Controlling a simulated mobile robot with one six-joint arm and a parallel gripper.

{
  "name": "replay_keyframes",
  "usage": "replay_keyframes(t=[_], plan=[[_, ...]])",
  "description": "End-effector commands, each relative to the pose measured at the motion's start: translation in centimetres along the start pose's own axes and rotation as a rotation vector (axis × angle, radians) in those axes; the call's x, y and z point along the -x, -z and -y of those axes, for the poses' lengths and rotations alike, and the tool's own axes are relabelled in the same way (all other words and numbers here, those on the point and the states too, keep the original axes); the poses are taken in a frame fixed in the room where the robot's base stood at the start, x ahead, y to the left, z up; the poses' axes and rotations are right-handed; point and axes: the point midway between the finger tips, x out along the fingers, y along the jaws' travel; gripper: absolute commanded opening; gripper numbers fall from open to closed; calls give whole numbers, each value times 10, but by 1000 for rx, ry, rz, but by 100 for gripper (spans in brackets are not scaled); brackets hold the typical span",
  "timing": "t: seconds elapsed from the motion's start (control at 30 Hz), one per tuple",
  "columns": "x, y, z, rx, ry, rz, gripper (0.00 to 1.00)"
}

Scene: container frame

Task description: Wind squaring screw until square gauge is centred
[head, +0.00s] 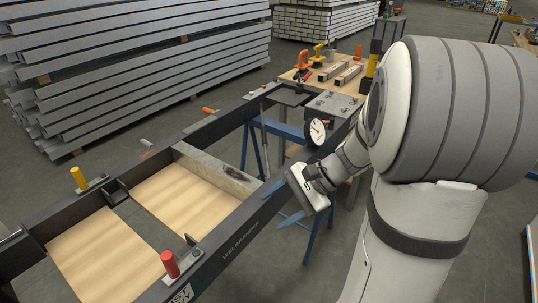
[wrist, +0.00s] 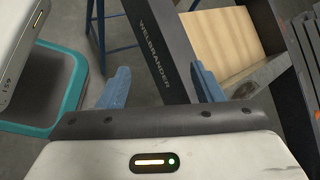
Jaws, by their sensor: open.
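A dark metal frame (head: 245,205) lettered "WELBRANDER" runs diagonally through the head view; its side rail also crosses the wrist view (wrist: 165,50). A round white dial gauge (head: 317,132) stands at the frame's far right end; its needle is too small to read. I cannot tell surely which part is the squaring screw; a thin rod (head: 265,148) inside the frame is partly visible. My gripper (head: 273,207) is open and empty, with its blue fingers beside the frame's near rail. In the wrist view, my gripper (wrist: 155,70) shows nothing between its fingertips.
A red handle (head: 170,264) and a yellow handle (head: 79,178) stand on the frame. Wooden panels (head: 175,205) lie inside it. A blue trestle (head: 318,235) stands below. A workbench (head: 330,75) with clamps is behind, and stacked steel beams (head: 140,70) lie at left.

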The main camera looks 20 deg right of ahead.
Motion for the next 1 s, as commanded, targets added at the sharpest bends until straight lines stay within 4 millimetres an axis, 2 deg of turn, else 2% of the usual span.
replay_keyframes(t=[0.03, 0.2, 0.3, 0.4, 0.5, 0.63, 1.0], plan=[[-12, 43, -5, -118, 115, 50, 60], [8, 143, 2, -409, 511, 189, 60], [27, 190, -3, -510, 694, 238, 60], [43, 223, -12, -572, 826, 268, 60], [53, 243, -18, -607, 908, 284, 60], [56, 251, -15, -620, 947, 293, 60], [24, 252, 31, -618, 944, 293, 60]])
